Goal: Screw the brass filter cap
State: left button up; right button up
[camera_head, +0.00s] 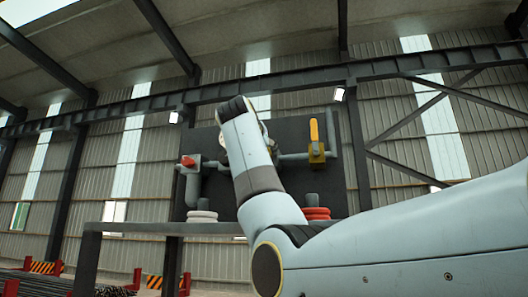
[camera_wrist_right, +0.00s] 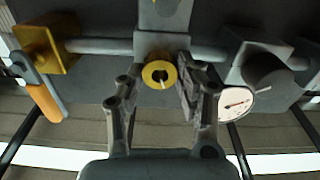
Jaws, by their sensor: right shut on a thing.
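The brass filter cap (camera_wrist_right: 160,74) shows in the right wrist view as a round brass ring with a dark centre and a pale pin. It sits at the end of a grey pipe fitting (camera_wrist_right: 161,44). My right gripper (camera_wrist_right: 158,82) has one finger on each side of the cap and is shut on it. How far the cap is threaded on cannot be told. In the head view my right arm crosses in front of the pipe panel (camera_head: 340,190) and hides the cap and the gripper. My left gripper is in neither view.
A yellow valve (camera_head: 316,152) with an orange handle (camera_wrist_right: 46,103) is close beside the fitting. A white dial gauge (camera_wrist_right: 236,103) is on the other side. A red-handled valve (camera_head: 188,162) is at the panel's left. Red rings (camera_head: 316,213) and white rings (camera_head: 202,216) sit on the bench (camera_head: 150,229).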

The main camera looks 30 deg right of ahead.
jog(key=shift+f+m+b, duration=0.15)
jog(key=shift+m+b, duration=1.05)
jog(key=shift+m, duration=6.35)
jog(key=shift+f+m+b, duration=0.1)
jog(key=shift+m+b, duration=1.1)
jog(key=shift+m, duration=6.35)
jog(key=o, duration=1.1)
jog(key=shift+o, duration=0.2)
